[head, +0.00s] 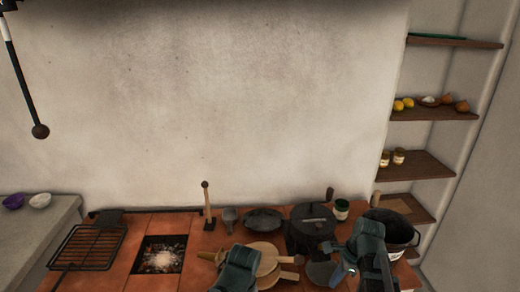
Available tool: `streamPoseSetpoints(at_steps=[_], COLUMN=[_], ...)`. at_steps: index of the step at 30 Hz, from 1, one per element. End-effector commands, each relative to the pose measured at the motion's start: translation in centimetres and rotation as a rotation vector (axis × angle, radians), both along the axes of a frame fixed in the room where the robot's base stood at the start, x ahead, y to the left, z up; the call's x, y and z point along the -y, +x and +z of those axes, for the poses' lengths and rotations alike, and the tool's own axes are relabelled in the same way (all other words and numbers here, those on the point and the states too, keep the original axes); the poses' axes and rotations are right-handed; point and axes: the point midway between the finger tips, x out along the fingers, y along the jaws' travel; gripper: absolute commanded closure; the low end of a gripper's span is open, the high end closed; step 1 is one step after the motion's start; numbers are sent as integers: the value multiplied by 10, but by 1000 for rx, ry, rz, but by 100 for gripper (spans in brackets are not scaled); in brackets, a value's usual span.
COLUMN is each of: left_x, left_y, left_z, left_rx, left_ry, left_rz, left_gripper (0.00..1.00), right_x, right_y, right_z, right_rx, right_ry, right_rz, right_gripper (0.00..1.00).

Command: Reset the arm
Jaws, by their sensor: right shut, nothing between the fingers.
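My right gripper (328,248) is at the lower right of the head view, over the tiled stove top (110,270). It is shut with nothing in it, near the front of a dark lidded pot (311,226). Part of my left arm (237,270) shows at the bottom centre, in front of round wooden boards (264,252). Its fingertips cannot be made out, so I cannot tell whether the left gripper is open or shut.
A fire opening (160,256) glows beside a metal grill rack (88,246). Wall shelves (435,113) stand at right. The space above the stove is free.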

Motion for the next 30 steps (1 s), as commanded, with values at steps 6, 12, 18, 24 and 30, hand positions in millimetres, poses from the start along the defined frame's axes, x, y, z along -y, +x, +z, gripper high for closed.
streamPoseSetpoints(at_steps=[6,12,18,24,30], left_x=[0,0,0,0,0], left_y=[0,0,0,0,0], left_z=[0,0,0,0,0], left_rx=[0,0,0,0,0], left_ry=[0,0,0,0,0], left_rz=[0,0,0,0,0], left_gripper=[50,50,50,50,50], right_x=[-17,-38,-70,-114,-152], right_y=[-6,-14,-28,-55,-84], right_z=[-1,-3,-4,-6,-6], right_rx=[16,35,62,89,98], right_ry=[-28,-62,-110,-173,-222], right_rz=[152,352,675,1192,1755], right_gripper=[100,100,100,100,100])
